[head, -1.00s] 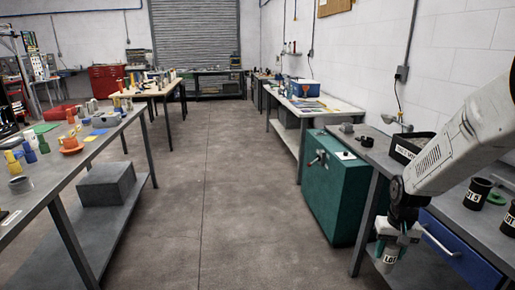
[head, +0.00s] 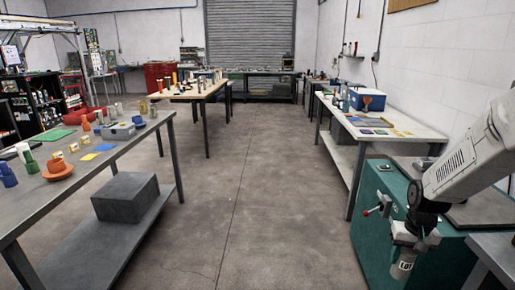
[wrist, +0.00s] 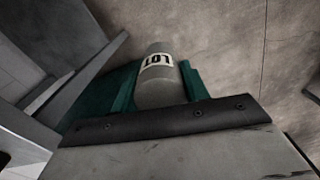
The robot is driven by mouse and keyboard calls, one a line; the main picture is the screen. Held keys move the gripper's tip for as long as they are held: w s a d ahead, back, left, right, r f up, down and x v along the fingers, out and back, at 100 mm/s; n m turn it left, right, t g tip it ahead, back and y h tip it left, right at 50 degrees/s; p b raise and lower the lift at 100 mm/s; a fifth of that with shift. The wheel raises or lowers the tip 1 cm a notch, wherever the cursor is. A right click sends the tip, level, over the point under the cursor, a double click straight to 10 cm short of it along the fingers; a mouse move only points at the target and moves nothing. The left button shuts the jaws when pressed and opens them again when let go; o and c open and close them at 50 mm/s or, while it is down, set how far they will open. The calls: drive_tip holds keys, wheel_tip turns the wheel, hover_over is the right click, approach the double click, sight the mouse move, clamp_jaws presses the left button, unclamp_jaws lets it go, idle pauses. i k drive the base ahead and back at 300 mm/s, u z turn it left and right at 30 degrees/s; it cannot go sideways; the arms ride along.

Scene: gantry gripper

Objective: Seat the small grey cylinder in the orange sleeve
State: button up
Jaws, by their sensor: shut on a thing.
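My gripper (head: 408,248) hangs low at the right of the head view. It is shut on a small grey cylinder (head: 402,269) with a white LOT label. In the wrist view the cylinder (wrist: 160,88) sits between two green fingers, with bare floor beyond it. An orange cone-like piece on a round orange base (head: 57,168) stands on the left bench. I cannot tell from here which orange piece is the sleeve.
The left bench (head: 125,152) holds several coloured pieces, a grey box and flat coloured sheets. A dark block (head: 126,196) lies on its lower shelf. A green cabinet (head: 376,225) stands close behind my gripper. The middle floor (head: 235,200) is clear.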

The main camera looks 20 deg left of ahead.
sight(58, 170)
drive_tip(key=u, duration=0.6)
drive_tip(key=i, duration=1)
drive_tip(key=u, duration=1)
